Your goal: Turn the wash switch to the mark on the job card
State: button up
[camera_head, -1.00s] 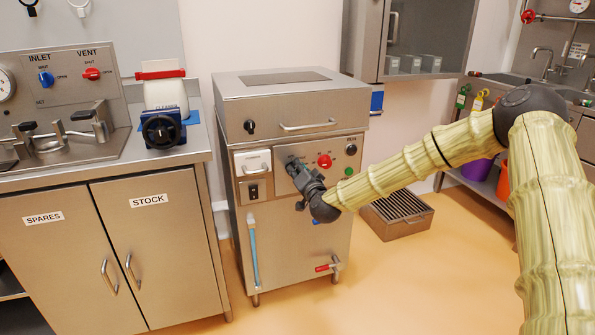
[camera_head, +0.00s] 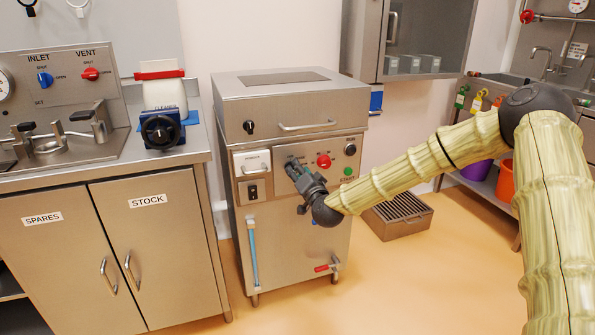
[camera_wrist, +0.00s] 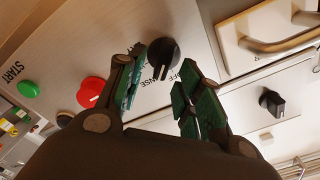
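The wash switch (camera_wrist: 165,52) is a black round knob with a pale pointer line, on the washer's steel front panel. Printed letters beside it are partly covered; "OFF" and part of "RINSE" show. My gripper (camera_wrist: 162,65) is open, with a green-padded finger on each side of the knob. I cannot tell whether either finger touches it. In the head view my gripper (camera_head: 294,168) is at the panel's left part and hides the knob. I cannot make out a job card in either view.
A red knob (camera_head: 324,161), a green START button (camera_head: 348,171) and a black knob (camera_head: 351,149) sit right of the gripper. A cream handled box (camera_head: 252,162) is close on its left. A counter with a valve rig stands further left.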

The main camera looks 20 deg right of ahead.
jog(key=s, duration=1)
jog(key=shift+s+d, duration=0.15)
